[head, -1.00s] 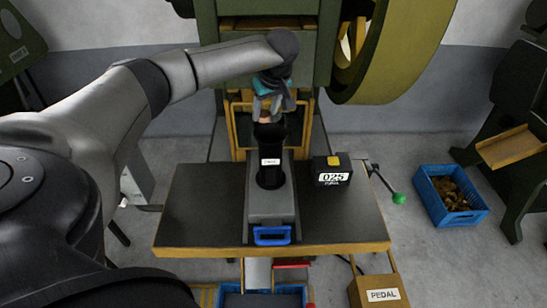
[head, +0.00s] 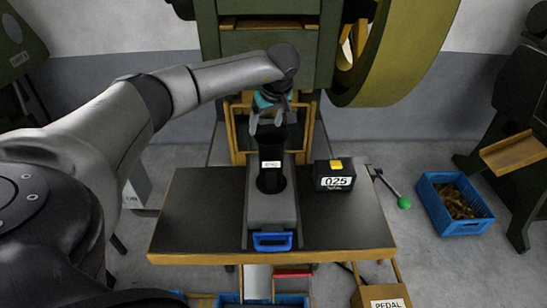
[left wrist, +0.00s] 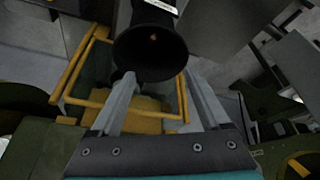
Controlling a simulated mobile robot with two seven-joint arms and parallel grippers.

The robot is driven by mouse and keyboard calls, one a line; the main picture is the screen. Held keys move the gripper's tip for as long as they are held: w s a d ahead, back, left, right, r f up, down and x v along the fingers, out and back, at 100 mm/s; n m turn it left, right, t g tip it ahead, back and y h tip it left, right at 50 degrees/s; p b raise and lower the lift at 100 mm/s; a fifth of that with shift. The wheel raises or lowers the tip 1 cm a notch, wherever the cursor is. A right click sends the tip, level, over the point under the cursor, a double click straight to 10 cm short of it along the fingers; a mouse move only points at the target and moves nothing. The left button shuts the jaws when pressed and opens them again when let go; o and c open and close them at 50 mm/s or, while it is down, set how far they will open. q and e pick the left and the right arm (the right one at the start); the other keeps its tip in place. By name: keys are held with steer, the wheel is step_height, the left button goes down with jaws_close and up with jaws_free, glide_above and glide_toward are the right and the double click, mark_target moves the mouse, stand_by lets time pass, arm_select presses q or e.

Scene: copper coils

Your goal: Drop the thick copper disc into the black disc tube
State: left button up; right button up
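The black disc tube (head: 270,178) stands upright with a white label on the grey fixture in the middle of the table. Its dark flared mouth (left wrist: 150,58) faces me in the left wrist view. A small copper-coloured spot (left wrist: 153,37) shows deep inside the mouth; it appears to be the thick copper disc, mostly lost in shadow. My left gripper (head: 268,122) is just above the tube's mouth. Its two fingers are spread apart with nothing between them, as the left wrist view also shows (left wrist: 160,88). My right gripper is not in view.
A black counter box marked 025 (head: 334,175) stands right of the tube. A green press with a large wheel (head: 400,50) rises behind. A blue crate (head: 462,228) with copper scraps sits on the floor at right.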

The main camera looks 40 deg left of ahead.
arm_select(q)
steer(key=shift+o, duration=0.3)
steer(key=p+v, duration=0.1)
steer(key=v, duration=1.4)
steer(key=shift+r+p, duration=0.15)
steer(key=shift+p, duration=0.2)
